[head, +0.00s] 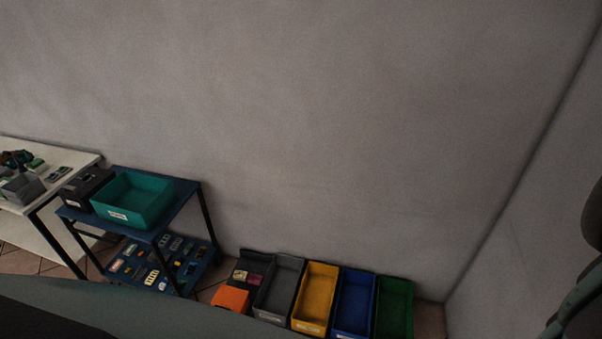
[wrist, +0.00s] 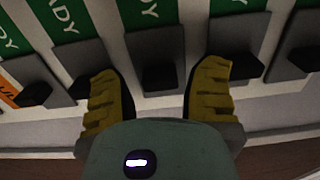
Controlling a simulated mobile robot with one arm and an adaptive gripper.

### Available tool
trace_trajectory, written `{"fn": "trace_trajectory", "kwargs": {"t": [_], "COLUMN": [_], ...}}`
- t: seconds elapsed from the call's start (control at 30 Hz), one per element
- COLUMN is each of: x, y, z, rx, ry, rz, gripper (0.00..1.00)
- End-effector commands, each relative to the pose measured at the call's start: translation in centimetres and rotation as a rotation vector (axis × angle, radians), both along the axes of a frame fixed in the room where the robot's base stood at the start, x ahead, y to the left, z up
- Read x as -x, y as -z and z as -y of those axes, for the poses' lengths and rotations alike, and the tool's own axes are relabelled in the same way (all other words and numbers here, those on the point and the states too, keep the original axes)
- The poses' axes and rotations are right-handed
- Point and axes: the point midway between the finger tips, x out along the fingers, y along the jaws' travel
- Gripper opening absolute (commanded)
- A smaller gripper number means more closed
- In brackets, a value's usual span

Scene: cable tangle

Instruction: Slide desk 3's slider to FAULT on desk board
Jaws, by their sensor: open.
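In the wrist view my gripper (wrist: 158,92) is open. Its two yellow ridged fingers stand on either side of a dark grey slider (wrist: 158,76), apart from it as far as I can tell. Green labels (wrist: 152,14) with partly cut-off READY lettering stand above a row of several such sliders on the pale desk board (wrist: 185,102). An orange label (wrist: 8,92) shows at the far left edge. No desk number is readable, so I cannot tell which slider is desk 3's. The head view does not show the board or my gripper.
Neighbouring sliders (wrist: 237,66) sit close beside both fingers. In the head view, a blue cart (head: 182,205) carries a teal bin (head: 135,200), and several coloured bins, including a yellow one (head: 315,298), stand on the floor by the grey wall (head: 320,130).

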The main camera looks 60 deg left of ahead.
Motion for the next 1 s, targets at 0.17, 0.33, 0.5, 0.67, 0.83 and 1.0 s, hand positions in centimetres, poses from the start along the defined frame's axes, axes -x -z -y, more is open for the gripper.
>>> {"fn": "trace_trajectory", "kwargs": {"t": [0.17,0.33,0.5,0.67,0.83,1.0], "x": [-0.46,-0.42,-0.36,-0.33,-0.3,-0.29], "y": [0.44,0.47,0.41,0.35,0.34,0.33], "z": [0.14,0.12,0.11,0.12,0.13,0.16], "rx": [-0.016,-0.017,-0.014,-0.012,-0.012,-0.012], "ry": [-0.005,-0.005,-0.004,-0.004,-0.003,-0.003], "rz": [-0.011,-0.012,-0.01,-0.009,-0.009,-0.009], "gripper": [0.64,0.65,0.48,0.31,0.14,0.0]}}
